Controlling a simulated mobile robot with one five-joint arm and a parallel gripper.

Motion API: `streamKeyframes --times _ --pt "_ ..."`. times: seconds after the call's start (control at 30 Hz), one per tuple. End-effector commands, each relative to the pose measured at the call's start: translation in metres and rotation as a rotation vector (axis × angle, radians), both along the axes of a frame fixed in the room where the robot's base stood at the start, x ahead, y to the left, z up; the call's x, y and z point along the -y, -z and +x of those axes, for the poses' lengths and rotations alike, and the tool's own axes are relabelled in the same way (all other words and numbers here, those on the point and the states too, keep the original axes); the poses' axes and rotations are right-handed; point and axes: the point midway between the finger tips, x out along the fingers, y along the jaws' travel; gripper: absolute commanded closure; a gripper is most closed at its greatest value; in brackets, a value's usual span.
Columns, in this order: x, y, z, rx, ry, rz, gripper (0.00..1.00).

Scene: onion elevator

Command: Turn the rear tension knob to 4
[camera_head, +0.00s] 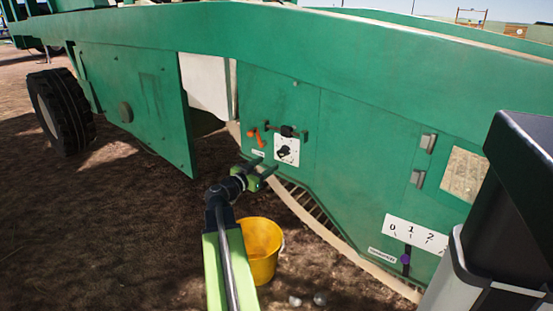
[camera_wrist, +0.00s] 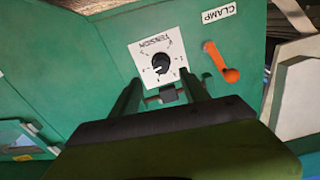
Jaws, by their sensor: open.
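The tension knob (camera_head: 285,152) is a black round knob on a white dial plate on the green machine side. In the wrist view the knob (camera_wrist: 160,63) appears with the plate and its TENSION lettering upside down. A small white mark shows on the knob's lower-left side; the numbers are too small to read surely. My gripper (camera_head: 267,167) is open and empty, in front of the panel and just below the dial. In the wrist view its two fingers (camera_wrist: 162,90) point toward the panel, apart from the knob, which lies beyond their tips.
An orange lever (camera_wrist: 222,62) with a CLAMP label (camera_wrist: 219,14) sits beside the dial. A dark fitting (camera_head: 288,131) is just above the dial. A yellow bucket (camera_head: 262,250) stands on the ground below my arm. A 0-1-2 scale (camera_head: 413,231) with a purple-knobbed lever is at right.

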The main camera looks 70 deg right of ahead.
Motion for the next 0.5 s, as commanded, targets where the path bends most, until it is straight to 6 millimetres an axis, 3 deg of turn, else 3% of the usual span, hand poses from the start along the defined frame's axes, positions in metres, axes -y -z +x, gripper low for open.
streamKeyframes --times 0.03,0.2,0.33,0.5 --pt "-0.017 0.000 0.003 0.000 -0.004 0.000 0.47" --pt "-0.052 0.000 0.013 0.000 -0.003 0.001 0.47" --pt "-0.067 0.000 0.017 0.000 -0.002 0.000 0.47" --pt "-0.071 0.000 0.018 0.001 0.001 0.000 0.47"
